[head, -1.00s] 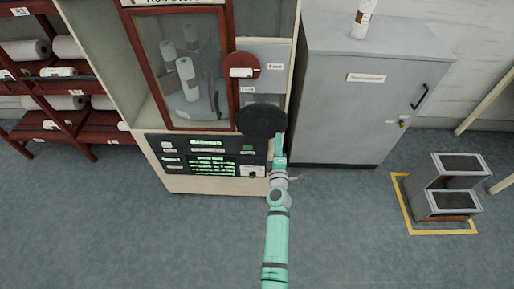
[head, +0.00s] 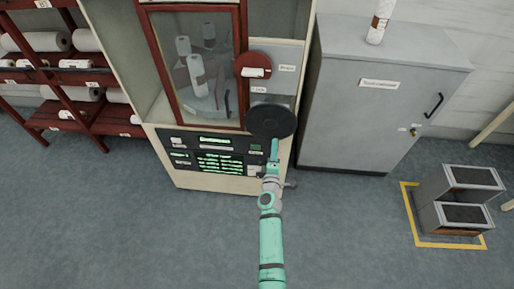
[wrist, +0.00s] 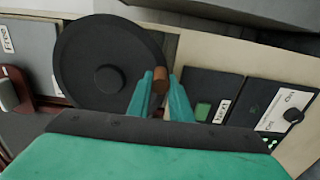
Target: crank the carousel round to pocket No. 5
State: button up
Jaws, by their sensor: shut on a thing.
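The crank is a black disc (head: 270,120) on the front of the cabinet, right of the glass door. It fills the upper left of the wrist view (wrist: 85,60). A small brown handle (wrist: 159,77) stands at its lower right edge there. My gripper (head: 274,150) is at the disc's lower edge in the head view. In the wrist view its teal fingers (wrist: 162,93) are shut on the brown handle. The carousel (head: 205,100) shows behind the glass with several white rolls (head: 197,75) standing on it. Its pocket numbers are too small to read.
A red round dial (head: 253,66) with a white lever sits above the crank, near small labels. A panel with green displays (head: 215,140) is below. A grey locker (head: 345,130) stands close on the right, a step stool (head: 450,210) beyond it. The floor in front is clear.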

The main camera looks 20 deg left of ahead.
jog(key=shift+s+a+f, duration=0.2)
jog(key=shift+a, duration=0.5)
jog(key=shift+s+a+r, duration=0.1)
jog(key=shift+s+a, duration=0.05)
jog(key=shift+a, duration=0.55)
jog(key=shift+s+a+r, duration=0.1)
jog(key=shift+a+r, duration=0.05)
jog(key=shift+a, duration=0.6)
jog(key=shift+s+a+r, duration=0.1)
jog(key=shift+s+a, duration=0.05)
jog(key=shift+a, duration=0.55)
jog(key=o, duration=0.9)
jog(key=shift+d, duration=0.1)
jog(key=shift+c, duration=0.2)
jog(key=shift+o, duration=0.7)
jog(key=shift+f, duration=0.1)
jog(key=v, duration=1)
